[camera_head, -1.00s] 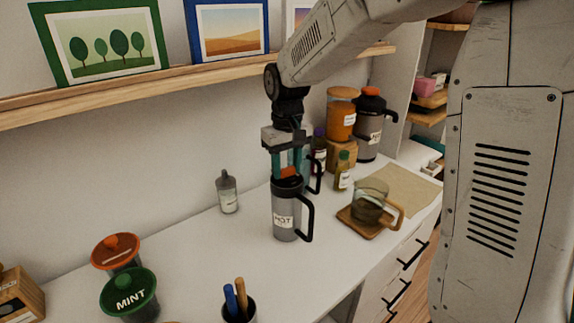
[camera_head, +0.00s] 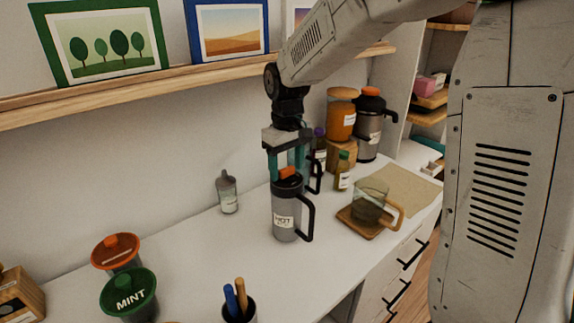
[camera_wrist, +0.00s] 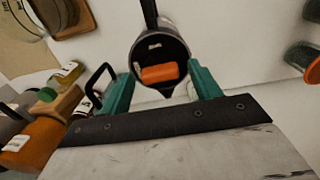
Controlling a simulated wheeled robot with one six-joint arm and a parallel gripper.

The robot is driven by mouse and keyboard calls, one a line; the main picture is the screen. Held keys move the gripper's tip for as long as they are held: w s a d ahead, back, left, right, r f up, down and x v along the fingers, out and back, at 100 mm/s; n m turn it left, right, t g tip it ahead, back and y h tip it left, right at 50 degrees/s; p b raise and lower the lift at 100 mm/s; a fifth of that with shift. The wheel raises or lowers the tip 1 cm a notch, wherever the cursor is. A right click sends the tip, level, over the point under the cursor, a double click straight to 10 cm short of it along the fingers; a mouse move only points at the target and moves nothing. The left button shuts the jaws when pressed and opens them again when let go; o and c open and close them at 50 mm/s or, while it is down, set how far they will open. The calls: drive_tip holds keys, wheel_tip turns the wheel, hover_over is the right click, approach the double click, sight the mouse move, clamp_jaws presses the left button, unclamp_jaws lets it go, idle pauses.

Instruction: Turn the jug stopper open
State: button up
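The grey jug (camera_head: 286,212) with a HOT label stands upright on the white counter, its black handle (camera_head: 309,217) to the right. Its orange stopper (camera_head: 288,173) sits in the dark top; in the wrist view the stopper (camera_wrist: 160,73) is a bar lying crosswise to the line of the handle (camera_wrist: 149,14). My gripper (camera_head: 286,168) is above the jug with its teal fingers pointing down. In the wrist view my gripper (camera_wrist: 162,88) is open, one finger each side of the jug top, with visible gaps to the stopper.
Behind the jug stand bottles (camera_head: 343,170), an orange-filled jar (camera_head: 341,118) and another orange-topped jug (camera_head: 368,128). A glass mug (camera_head: 371,200) on a wooden coaster is at right. A grey bottle (camera_head: 228,192) stands left. A pen cup (camera_head: 238,308) is in front.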

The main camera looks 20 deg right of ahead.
sight(287, 168)
wheel_tip(287, 168, up, 8)
drive_tip(key=shift+f, duration=0.1)
idle(0.6)
idle(0.3)
drive_tip(key=s+d+m, duration=0.1)
drive_tip(key=s+m, duration=0.1)
drive_tip(key=s, duration=1.3)
drive_tip(key=s+d+f+m+t, duration=0.1)
drive_tip(key=s+d, duration=0.1)
drive_tip(key=s, duration=1.3)
drive_tip(key=shift+s+f+m, duration=0.15)
drive_tip(key=shift+m, duration=0.25)
drive_tip(key=shift+d, duration=0.1)
drive_tip(key=shift+d, duration=0.1)
